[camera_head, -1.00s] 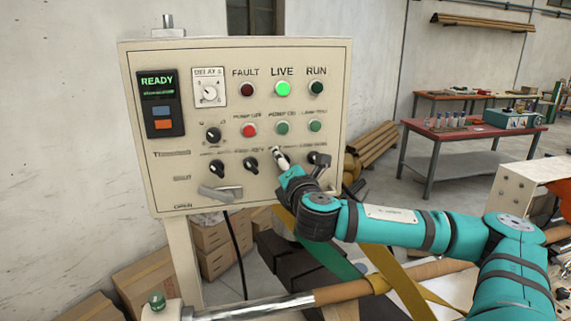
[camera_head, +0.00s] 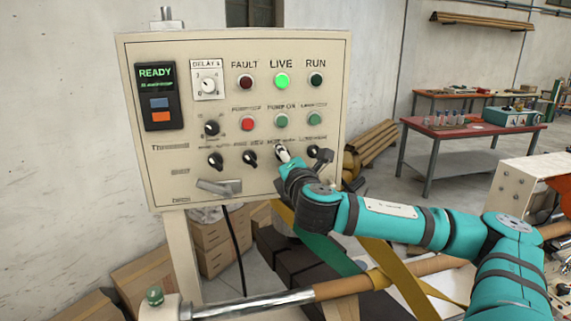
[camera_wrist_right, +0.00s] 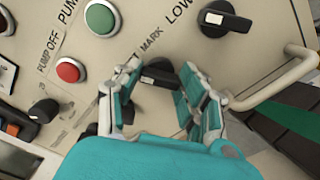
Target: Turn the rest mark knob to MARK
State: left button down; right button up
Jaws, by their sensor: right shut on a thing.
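The cream control panel (camera_head: 180,95) fills the left half of the head view. The rest mark knob (camera_wrist_right: 158,74) is black and sits on the panel under a label ending in MARK in the right wrist view. My right gripper (camera_wrist_right: 162,80) has its fingers on both sides of this knob and is shut on it. In the head view my right gripper (camera_head: 284,155) covers most of the knob, third in the lower row. I cannot tell exactly where the knob points. My left gripper is not in view.
Another black knob (camera_head: 313,152) is close on the right, with a metal handle (camera_wrist_right: 275,80) beyond it in the wrist view. A lever (camera_head: 220,187) sticks out below the knobs. The LIVE lamp (camera_head: 281,81) glows green and the display (camera_head: 156,74) reads READY.

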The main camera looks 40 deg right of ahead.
jog(key=shift+f+m+b, duration=0.1)
jog(key=shift+m+b, duration=4)
jog(key=shift+m, duration=2.1)
jog(key=o, duration=1.2)
jog(key=shift+c, duration=0.2)
